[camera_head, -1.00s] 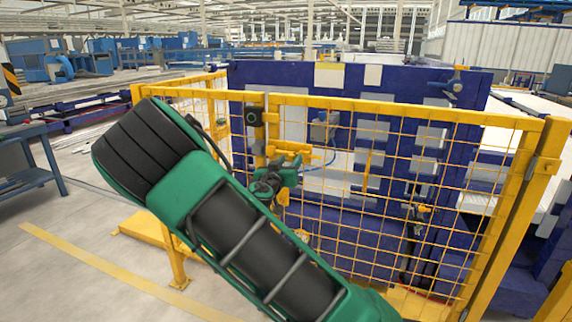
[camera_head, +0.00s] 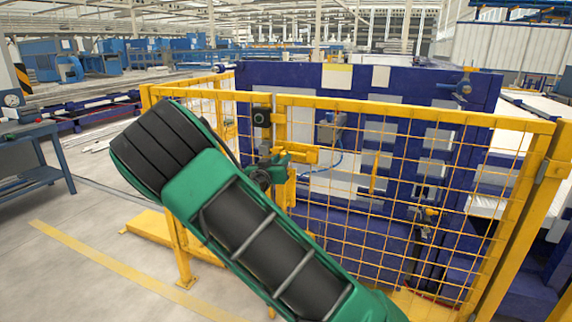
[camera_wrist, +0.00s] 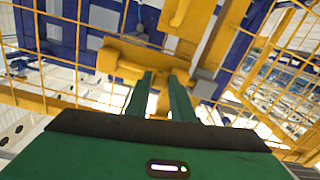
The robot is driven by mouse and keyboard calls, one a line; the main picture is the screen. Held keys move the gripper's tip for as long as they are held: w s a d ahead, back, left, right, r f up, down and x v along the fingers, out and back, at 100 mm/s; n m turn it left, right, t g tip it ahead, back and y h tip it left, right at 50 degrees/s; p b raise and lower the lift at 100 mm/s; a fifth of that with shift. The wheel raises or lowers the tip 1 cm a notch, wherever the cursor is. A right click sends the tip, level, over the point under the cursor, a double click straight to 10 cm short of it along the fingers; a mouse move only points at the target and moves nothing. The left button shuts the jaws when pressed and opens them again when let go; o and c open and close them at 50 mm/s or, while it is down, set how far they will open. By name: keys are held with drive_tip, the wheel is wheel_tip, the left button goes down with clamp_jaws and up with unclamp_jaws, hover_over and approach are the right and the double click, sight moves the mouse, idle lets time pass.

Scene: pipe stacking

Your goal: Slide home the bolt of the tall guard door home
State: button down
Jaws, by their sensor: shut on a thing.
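The tall guard door is a yellow frame with wire mesh (camera_head: 415,113). Its left upright stands close beside a fence post carrying a black box (camera_head: 261,116). The yellow bolt (camera_head: 304,153) lies level across the door's left side and also shows in the wrist view (camera_wrist: 125,60). My green gripper (camera_head: 284,164) is at the bolt, just below its bar. In the wrist view, my two fingers (camera_wrist: 164,84) are shut on a yellow handle (camera_wrist: 163,99) hanging below the bar. The bolt's tip and its seat in the post are not clear.
A large blue machine (camera_head: 300,80) with grey plates stands behind the mesh. A yellow fence panel (camera_head: 195,86) runs off to the left. A blue workbench (camera_head: 35,133) stands at the far left. The floor in front is clear, with a yellow line (camera_head: 110,265).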

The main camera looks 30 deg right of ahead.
drive_tip(key=shift+w+a, duration=0.2)
drive_tip(key=shift+a, duration=0.05)
drive_tip(key=c, duration=1.5)
unclamp_jaws()
drive_tip(key=shift+w, duration=0.1)
drive_tip(key=shift+c, duration=0.2)
drive_tip(key=v, duration=1)
drive_tip(key=shift+s+a, duration=0.25)
drive_tip(key=shift+s, duration=0.05)
drive_tip(key=shift+d+f, duration=0.1)
